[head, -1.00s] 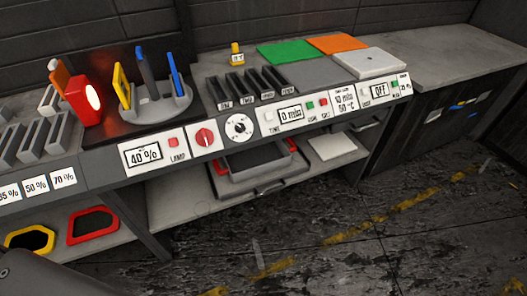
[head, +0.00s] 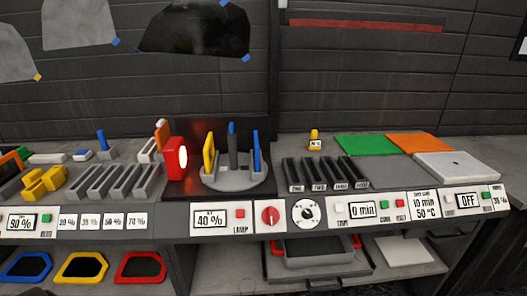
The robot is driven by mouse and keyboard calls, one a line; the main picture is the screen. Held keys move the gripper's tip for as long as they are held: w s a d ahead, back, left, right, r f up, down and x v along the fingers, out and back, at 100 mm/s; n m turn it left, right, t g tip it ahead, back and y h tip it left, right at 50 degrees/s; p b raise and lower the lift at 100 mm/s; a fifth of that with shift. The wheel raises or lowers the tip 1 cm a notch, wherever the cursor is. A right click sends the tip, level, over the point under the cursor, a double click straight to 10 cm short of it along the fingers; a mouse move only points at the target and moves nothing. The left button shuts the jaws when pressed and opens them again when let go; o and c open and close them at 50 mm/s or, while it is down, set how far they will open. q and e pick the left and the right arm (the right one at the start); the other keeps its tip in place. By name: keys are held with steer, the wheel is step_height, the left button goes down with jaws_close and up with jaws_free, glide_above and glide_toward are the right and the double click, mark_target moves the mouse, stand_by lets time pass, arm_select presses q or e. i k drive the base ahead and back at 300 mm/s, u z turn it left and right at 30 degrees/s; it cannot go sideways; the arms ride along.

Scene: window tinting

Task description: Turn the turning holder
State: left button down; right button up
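The turning holder (head: 237,186) is a round grey base on a dark panel at the back of the bench, in the middle left of the head view. It carries a yellow-framed piece (head: 209,156) on the left, a dark piece with a blue tip (head: 233,146) in the middle and a blue piece (head: 255,150) on the right. A red lamp (head: 170,160) with a bright white face stands just left of it. A red knob (head: 269,216) and a white-and-black dial (head: 307,212) sit on the front panel. Neither gripper is in view.
Grey slotted racks (head: 118,181) stand left of the lamp, and dark slots (head: 325,172) stand right of the holder. Green (head: 365,145) and orange (head: 418,142) sheets lie farther right beside a white plate (head: 456,166). A lower shelf holds a grey tray (head: 318,250).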

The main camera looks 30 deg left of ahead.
mark_target(233, 171)
steer(key=u, duration=1.15)
